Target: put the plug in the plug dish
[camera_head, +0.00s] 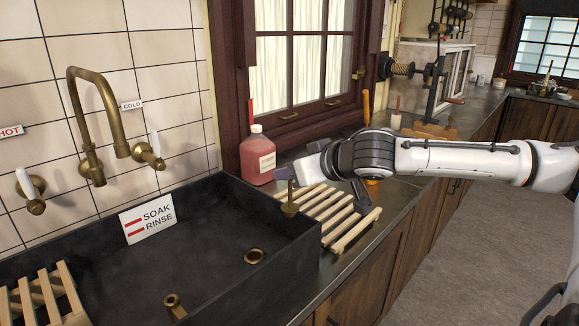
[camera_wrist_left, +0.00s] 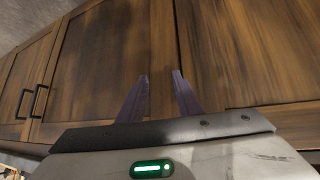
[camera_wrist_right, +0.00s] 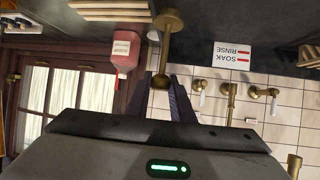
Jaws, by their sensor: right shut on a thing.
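My right gripper (camera_head: 285,174) reaches in from the right and is shut on the brass plug (camera_head: 290,208). The plug hangs upright below the fingers, near the sink's back right corner and the wooden rack. In the right wrist view the plug (camera_wrist_right: 171,22) extends out beyond the fingers. I cannot make out a plug dish in any view; the arm and gripper cover part of the counter. My left gripper (camera_wrist_left: 160,76) shows only in its own wrist view, with its fingers apart and empty in front of wooden cupboard doors.
The dark sink (camera_head: 110,268) has a brass drain (camera_head: 254,256) and a short brass fitting (camera_head: 173,303). A slatted rack (camera_head: 335,215) lies right of the sink. A red bottle (camera_head: 257,158) stands behind. A brass tap (camera_head: 108,110) and a soak/rinse sign (camera_head: 147,221) are left.

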